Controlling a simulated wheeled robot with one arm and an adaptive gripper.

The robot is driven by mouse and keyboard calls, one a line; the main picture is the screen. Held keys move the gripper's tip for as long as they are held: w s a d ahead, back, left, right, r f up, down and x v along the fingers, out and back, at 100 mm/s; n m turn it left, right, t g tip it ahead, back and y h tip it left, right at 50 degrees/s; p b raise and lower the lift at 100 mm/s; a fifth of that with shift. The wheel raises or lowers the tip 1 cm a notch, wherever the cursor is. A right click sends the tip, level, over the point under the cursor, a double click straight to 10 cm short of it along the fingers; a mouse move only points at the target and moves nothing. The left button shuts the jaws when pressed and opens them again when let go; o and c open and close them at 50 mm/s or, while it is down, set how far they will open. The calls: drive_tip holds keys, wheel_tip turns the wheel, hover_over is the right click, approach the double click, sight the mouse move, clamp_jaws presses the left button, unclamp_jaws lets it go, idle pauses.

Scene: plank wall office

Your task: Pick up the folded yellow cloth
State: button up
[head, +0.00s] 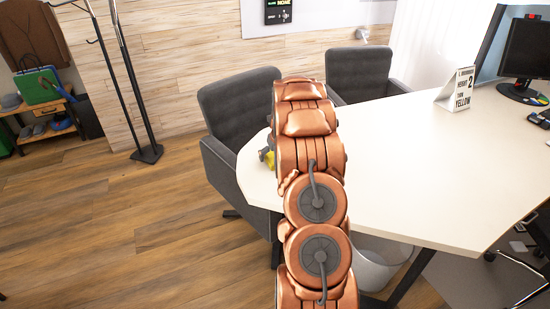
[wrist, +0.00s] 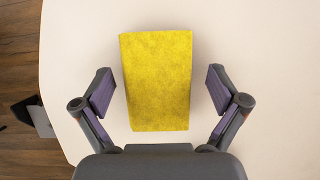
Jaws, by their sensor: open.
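The folded yellow cloth (wrist: 156,80) lies flat on the pale table (wrist: 265,60) in the wrist view, a neat rectangle with its long side running away from me. My gripper (wrist: 159,88) is open above it, one finger on each side of the cloth's width. A gap shows between each finger and the cloth, so neither touches it. The height of the fingers above the table is hard to tell. In the head view my arm hides most of the cloth; a small yellow patch (head: 270,159) shows beside it at the table's left end.
Two dark chairs (head: 233,110) (head: 358,72) stand at the table. A sign (head: 457,90) and a monitor (head: 527,48) are on its far right part. A coat stand (head: 147,154) stands on the left. The table's middle right is bare.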

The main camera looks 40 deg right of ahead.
drive_tip(key=shift+c, duration=0.4)
drive_tip(key=c, duration=1.1)
drive_tip(key=shift+o, duration=0.2)
drive_tip(key=shift+b, duration=0.55)
wheel_tip(320, 180, up, 4)
drive_tip(key=shift+f+b, duration=0.1)
drive_tip(key=shift+b, duration=0.2)
drive_tip(key=s+a, duration=0.2)
drive_tip(key=a, duration=0.2)
drive_tip(key=s+a+r+b, duration=0.1)
drive_tip(key=s+a, duration=0.1)
drive_tip(key=a, duration=0.3)
drive_tip(key=s+a+b, duration=0.1)
drive_tip(key=s+a, duration=0.2)
drive_tip(key=a, duration=0.2)
drive_tip(key=shift+a+r, duration=0.2)
drive_tip(key=shift+r, duration=0.1)
